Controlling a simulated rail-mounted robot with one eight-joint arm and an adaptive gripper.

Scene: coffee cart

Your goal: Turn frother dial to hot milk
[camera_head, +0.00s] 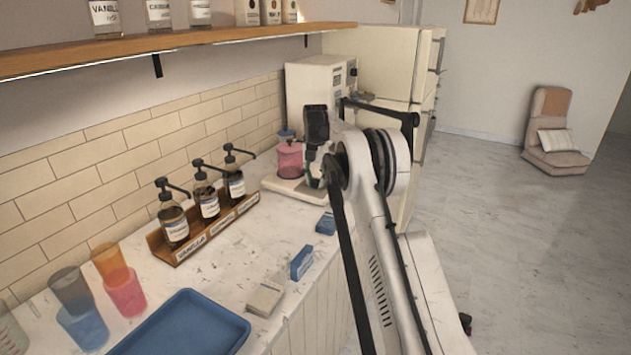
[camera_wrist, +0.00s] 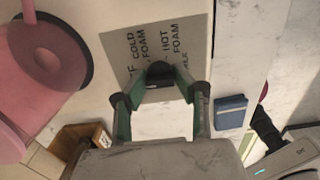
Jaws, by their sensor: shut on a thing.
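The frother shows in the head view as a white base (camera_head: 284,186) with a pink jug (camera_head: 290,160) on it. In the wrist view the pink jug (camera_wrist: 45,55) fills the left side. A grey label panel (camera_wrist: 125,55) on the base carries printed words, with "COLD FOAM" and "HOT FOAM" readable and others partly hidden. The black dial (camera_wrist: 159,71) sits at the panel's lower edge. My gripper (camera_wrist: 160,95) has its green fingers on either side of the dial and is shut on it. In the head view my arm hides the dial; its pointing direction is unclear.
A rack (camera_head: 205,232) of pump bottles stands left along the tiled wall. Small blue boxes (camera_head: 302,262) and a blue tray (camera_head: 190,325) lie on the counter in front. A white machine (camera_head: 312,85) stands behind the frother.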

